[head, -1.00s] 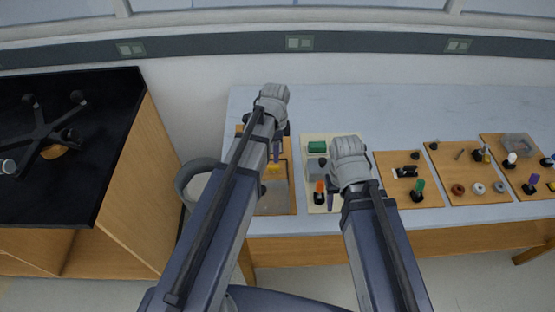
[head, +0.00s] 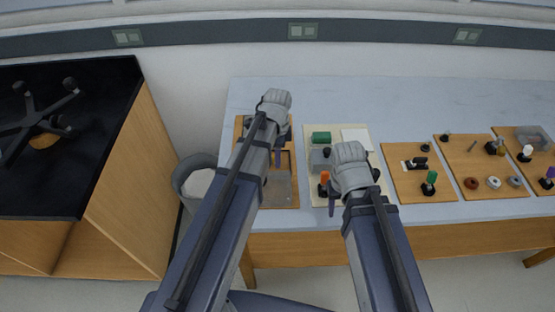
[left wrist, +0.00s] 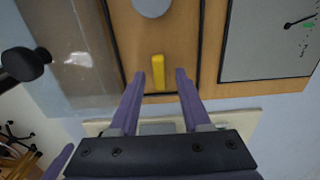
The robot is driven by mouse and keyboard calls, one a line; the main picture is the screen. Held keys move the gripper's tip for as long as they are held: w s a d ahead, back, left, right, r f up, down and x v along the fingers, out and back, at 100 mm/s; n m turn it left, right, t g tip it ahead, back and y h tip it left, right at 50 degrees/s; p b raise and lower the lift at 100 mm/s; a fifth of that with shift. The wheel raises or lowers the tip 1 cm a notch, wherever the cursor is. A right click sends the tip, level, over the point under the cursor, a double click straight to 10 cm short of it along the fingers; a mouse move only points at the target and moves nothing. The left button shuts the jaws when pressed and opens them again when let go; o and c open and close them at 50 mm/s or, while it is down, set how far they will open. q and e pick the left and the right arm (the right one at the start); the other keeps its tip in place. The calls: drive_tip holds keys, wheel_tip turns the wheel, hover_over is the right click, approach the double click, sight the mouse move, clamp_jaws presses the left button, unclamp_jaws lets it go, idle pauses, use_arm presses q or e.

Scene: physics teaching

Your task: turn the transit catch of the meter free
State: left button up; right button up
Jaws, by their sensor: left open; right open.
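The yellow transit catch (left wrist: 158,72) is a small upright bar on the wooden board, inside a dark frame in the left wrist view. The meter's pale dial (left wrist: 270,40), with a black needle, is at the right there. My left gripper (left wrist: 160,76) is open, its purple fingers on either side of the catch's line; I cannot tell if they touch it. In the head view my left gripper (head: 279,150) is over the leftmost board (head: 291,203) and hides the catch. My right gripper (head: 334,203) is open over the cream mat (head: 341,201), its fingers partly hidden by my arm.
A clear plate (left wrist: 75,60) and a black knob (left wrist: 25,64) stand at the left in the left wrist view. An orange-topped piece (head: 323,178) and a green block (head: 321,137) are on the mat. More boards with small parts lie right. The back of the table (head: 400,105) is clear.

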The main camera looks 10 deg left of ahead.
use_arm(q)
drive_tip(key=shift+c, duration=0.4)
clamp_jaws()
